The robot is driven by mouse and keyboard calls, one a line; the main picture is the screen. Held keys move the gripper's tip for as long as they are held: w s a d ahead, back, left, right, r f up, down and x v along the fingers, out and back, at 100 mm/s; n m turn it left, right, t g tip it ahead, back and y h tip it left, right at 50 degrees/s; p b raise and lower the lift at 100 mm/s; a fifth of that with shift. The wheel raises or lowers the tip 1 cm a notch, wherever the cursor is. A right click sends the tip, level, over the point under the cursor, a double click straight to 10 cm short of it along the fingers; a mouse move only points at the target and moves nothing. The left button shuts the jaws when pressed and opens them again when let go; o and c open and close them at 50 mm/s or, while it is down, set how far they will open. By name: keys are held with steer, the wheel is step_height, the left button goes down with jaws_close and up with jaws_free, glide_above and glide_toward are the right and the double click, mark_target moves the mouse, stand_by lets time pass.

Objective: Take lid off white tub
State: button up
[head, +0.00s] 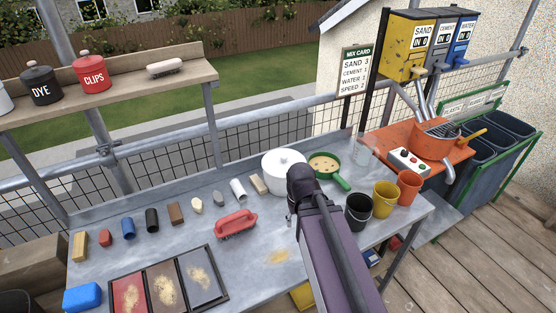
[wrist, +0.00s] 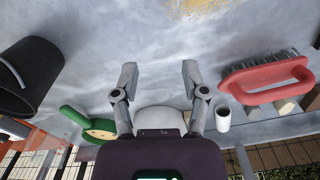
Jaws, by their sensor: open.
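A round white tub (head: 275,183) stands on the grey bench, partly hidden behind my arm. In the wrist view, a white rounded shape, likely the tub (wrist: 160,118), shows at the base of my fingers, partly covered by my wrist. My gripper (wrist: 158,78) is open and empty, with its two fingers apart over bare bench. In the head view my arm hides most of the gripper. Another white container (head: 4,100) is cut off at the left end of the shelf.
A green pan (head: 339,180), a black bucket (head: 358,212) and yellow bucket (head: 384,199) stand to the right. The bench's front middle is mostly clear.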

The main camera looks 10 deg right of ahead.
steer(key=shift+w+d, duration=0.3)
steer(key=shift+d, duration=0.05)
steer(key=shift+d, duration=0.15)
steer(key=o, duration=0.3)
steer(key=m+t+p, duration=0.1)
steer(key=t+p, duration=0.2)
steer(key=p, duration=1)
glide_toward(283, 156)
steer(key=s+v, duration=0.1)
steer(key=v, duration=0.2)
steer(key=shift+w+a, duration=0.2)
steer(key=shift+a, duration=0.1)
steer(key=b+x, duration=0.7)
steer(key=x, duration=0.1)
steer(key=shift+w+d+b, duration=0.15)
steer(key=shift+b, duration=0.2)
steer(key=shift+f, duration=0.2)
